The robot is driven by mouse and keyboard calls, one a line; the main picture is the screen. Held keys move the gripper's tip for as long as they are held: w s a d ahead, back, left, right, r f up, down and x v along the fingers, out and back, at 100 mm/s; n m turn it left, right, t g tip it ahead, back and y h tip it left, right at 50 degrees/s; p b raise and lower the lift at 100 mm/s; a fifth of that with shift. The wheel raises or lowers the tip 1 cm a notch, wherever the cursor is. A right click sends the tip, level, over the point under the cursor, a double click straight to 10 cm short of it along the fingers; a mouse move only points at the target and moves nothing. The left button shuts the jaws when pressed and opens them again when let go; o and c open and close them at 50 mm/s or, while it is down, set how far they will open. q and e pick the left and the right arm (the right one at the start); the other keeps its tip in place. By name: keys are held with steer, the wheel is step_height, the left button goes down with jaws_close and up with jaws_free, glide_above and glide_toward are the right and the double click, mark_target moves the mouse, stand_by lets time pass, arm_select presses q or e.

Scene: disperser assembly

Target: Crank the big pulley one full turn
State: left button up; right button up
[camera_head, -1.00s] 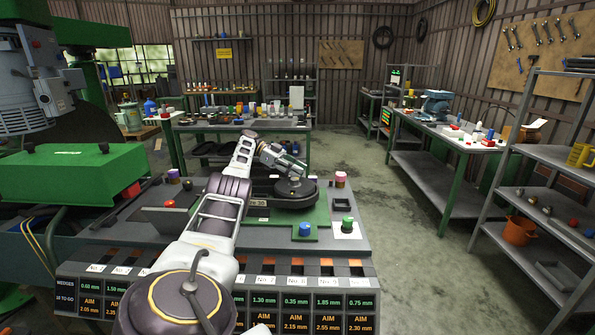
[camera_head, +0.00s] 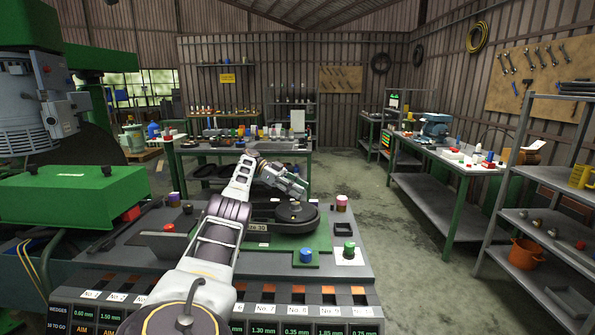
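The big pulley (camera_head: 298,219) is a dark, flat disc on the green plate (camera_head: 318,241) of the near bench. My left arm reaches over the bench from below. My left gripper (camera_head: 303,190) is just above and behind the pulley's far side. Its fingertips are small and partly hidden against the dark disc, so I cannot tell whether they are open or shut or touch a crank handle. My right gripper is not in view.
A blue knob (camera_head: 306,255) and a green knob (camera_head: 349,248) stand at the bench front. A pink-topped cylinder (camera_head: 341,202) is right of the pulley. A green machine cover (camera_head: 75,195) stands at left. The floor (camera_head: 420,250) right of the bench is clear.

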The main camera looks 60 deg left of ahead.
arm_select(q)
steer(key=shift+r, duration=2.95)
steer(key=shift+w+r, duration=0.1)
steer(key=shift+r, duration=0.2)
steer(key=shift+r, duration=0.65)
